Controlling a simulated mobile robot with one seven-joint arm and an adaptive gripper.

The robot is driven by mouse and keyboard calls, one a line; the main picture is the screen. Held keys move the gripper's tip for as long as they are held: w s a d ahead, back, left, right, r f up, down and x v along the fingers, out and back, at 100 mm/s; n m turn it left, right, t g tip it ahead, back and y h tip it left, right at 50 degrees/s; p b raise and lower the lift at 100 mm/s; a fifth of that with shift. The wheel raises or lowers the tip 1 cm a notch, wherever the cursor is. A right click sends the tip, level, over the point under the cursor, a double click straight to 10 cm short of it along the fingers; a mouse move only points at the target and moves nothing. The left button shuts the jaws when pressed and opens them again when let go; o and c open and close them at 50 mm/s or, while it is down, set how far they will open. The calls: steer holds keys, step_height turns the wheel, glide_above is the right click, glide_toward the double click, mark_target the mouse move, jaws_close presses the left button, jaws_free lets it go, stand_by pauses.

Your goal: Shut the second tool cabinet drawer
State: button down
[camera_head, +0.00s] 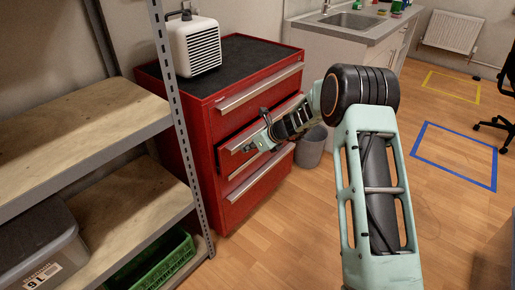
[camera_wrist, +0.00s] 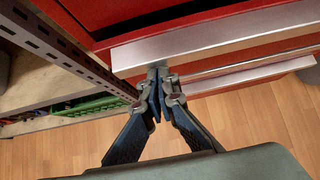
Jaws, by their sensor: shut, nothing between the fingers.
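The red tool cabinet (camera_head: 188,128) stands left of centre in the head view. Its second drawer (camera_head: 286,108) is partly open, with a dark gap above its front. The drawer's silver handle strip (camera_wrist: 215,42) crosses the wrist view, with the red rim and dark opening behind it. My gripper (camera_head: 249,147) is shut and empty in front of the left part of this drawer. In the wrist view my gripper (camera_wrist: 157,78) has its fingertips together at the left part of the handle strip's lower edge. I cannot tell whether they touch it.
A metal shelf unit (camera_head: 78,124) stands close at the left, its perforated post near the cabinet. A white heater-like box (camera_head: 192,45) sits on the cabinet top. A grey bin (camera_head: 311,147) is behind my arm. A green crate (camera_head: 150,262) is low on the shelf.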

mark_target(239, 142)
steer(key=shift+w+a+p, duration=0.2)
steer(key=shift+w+a, duration=0.25)
steer(key=shift+a, duration=0.15)
steer(key=shift+w+a+p, duration=0.2)
steer(key=shift+w+a, duration=0.2)
steer(key=shift+a, duration=0.2)
steer(key=shift+w+a+r, duration=0.15)
steer(key=shift+a, duration=0.1)
steer(key=shift+a+r, duration=0.1)
